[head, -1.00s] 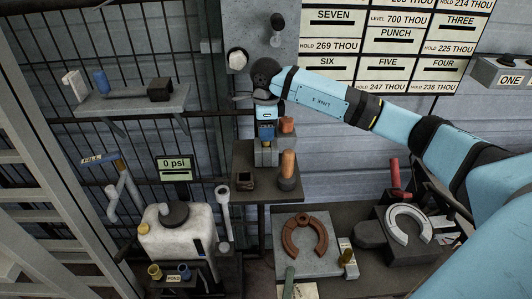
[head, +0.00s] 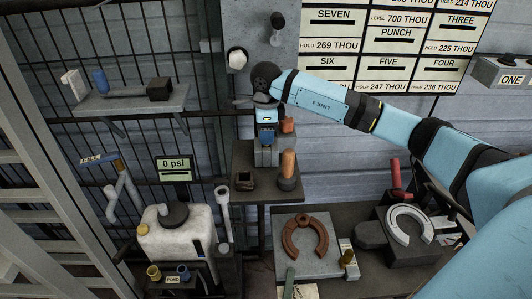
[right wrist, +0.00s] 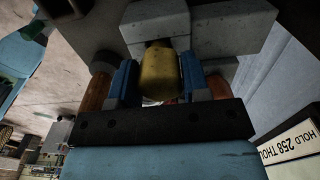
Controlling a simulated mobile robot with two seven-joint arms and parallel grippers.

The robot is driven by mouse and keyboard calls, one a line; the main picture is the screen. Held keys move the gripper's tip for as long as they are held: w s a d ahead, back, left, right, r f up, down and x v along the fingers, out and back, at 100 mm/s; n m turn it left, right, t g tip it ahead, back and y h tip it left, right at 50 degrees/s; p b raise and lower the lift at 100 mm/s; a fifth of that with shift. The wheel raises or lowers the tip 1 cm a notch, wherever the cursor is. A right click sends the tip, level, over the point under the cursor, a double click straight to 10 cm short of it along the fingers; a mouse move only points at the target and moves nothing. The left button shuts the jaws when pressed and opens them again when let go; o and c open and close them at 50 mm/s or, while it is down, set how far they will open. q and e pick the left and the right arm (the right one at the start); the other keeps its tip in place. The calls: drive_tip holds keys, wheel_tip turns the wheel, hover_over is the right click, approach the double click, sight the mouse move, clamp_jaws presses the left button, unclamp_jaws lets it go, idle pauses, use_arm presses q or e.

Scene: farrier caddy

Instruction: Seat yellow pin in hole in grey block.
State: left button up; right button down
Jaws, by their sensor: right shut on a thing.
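My right gripper (head: 266,134) points down at a grey block (head: 266,156) on the small dark shelf. In the right wrist view its blue fingers (right wrist: 158,82) are shut on the sides of the yellow pin (right wrist: 159,70). The pin's far end meets a dark opening in the grey block (right wrist: 195,22). The opening's edge and the pin's tip are hidden, so I cannot tell how deep the pin sits. In the head view the gripper hides the pin. My left gripper is not in view.
A white jug (head: 178,238) is lower left. A board with a brown horseshoe (head: 304,240) lies lower right. A wire-mesh wall stands behind.

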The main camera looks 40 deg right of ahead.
drive_tip(key=shift+f+b, duration=0.3)
drive_tip(key=shift+f, duration=0.15)
idle(0.3)
drive_tip(key=c, duration=0.5)
unclamp_jaws()
drive_tip(key=shift+r, duration=3.75)
